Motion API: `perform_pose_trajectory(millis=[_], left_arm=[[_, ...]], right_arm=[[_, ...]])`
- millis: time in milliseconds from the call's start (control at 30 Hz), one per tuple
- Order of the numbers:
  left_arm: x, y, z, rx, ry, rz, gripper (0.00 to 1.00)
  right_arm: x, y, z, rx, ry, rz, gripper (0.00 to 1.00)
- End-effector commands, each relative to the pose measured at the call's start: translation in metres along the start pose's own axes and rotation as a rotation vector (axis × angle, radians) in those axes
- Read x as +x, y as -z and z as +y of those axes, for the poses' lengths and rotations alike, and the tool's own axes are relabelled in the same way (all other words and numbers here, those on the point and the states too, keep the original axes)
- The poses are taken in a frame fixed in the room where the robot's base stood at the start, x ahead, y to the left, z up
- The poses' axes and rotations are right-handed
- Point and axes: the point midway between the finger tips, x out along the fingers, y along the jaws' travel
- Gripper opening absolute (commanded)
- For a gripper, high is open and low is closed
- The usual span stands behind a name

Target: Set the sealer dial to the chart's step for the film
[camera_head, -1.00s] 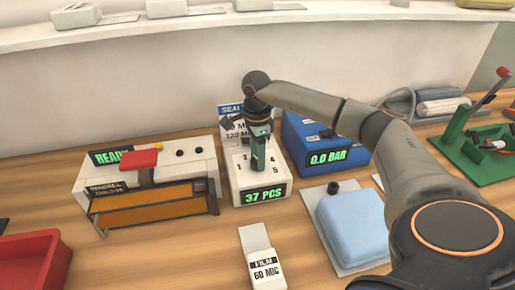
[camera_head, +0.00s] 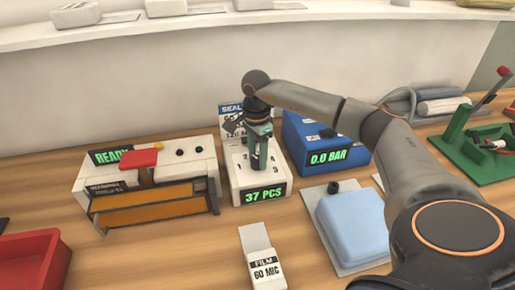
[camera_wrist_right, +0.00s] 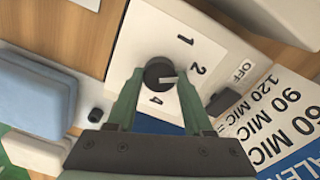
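The dial (camera_wrist_right: 158,74) is a dark round knob on the white box (camera_head: 241,181), with printed steps around it; 1, 2 and 4 show. Its pale pointer aims right in the right wrist view, just below the 2; the exact step is unclear. My right gripper (camera_head: 258,160) points down over the box. Its green fingers (camera_wrist_right: 160,82) stand open on either side of the knob, with small gaps visible. The chart (camera_wrist_right: 272,118) lists 60, 90 and 120 MIC; its step values are hidden. The film card (camera_head: 266,268) reads 60 MIC. My left gripper is out of view.
The sealer (camera_head: 148,185) with a red lever reads READY at left. A blue box (camera_head: 325,145) reading 0.0 BAR stands right of the dial box. A light blue block (camera_head: 352,225), red tray (camera_head: 30,262) and green stand (camera_head: 485,160) are nearby. The table front is partly clear.

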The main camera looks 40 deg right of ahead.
Motion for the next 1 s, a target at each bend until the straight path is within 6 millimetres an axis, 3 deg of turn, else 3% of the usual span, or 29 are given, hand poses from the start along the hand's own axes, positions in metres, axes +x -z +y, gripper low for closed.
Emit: perform_pose_trajectory(millis=[33, 267, 567, 767, 1000], left_arm=[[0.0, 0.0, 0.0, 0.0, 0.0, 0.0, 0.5], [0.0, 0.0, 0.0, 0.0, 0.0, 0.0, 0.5], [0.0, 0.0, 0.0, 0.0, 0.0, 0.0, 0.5], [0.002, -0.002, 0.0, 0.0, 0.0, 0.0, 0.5], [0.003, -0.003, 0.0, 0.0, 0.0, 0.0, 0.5]], right_arm=[[-0.001, 0.0, -0.001, 0.001, 0.003, -0.001, 0.56], [-0.001, 0.0, 0.0, 0.001, 0.002, -0.001, 0.81], [-0.003, 0.0, -0.001, 0.001, 0.002, -0.001, 0.81], [-0.032, 0.0, -0.001, 0.001, 0.006, -0.001, 0.81], [-0.085, 0.0, -0.001, 0.001, 0.007, -0.002, 0.81]])
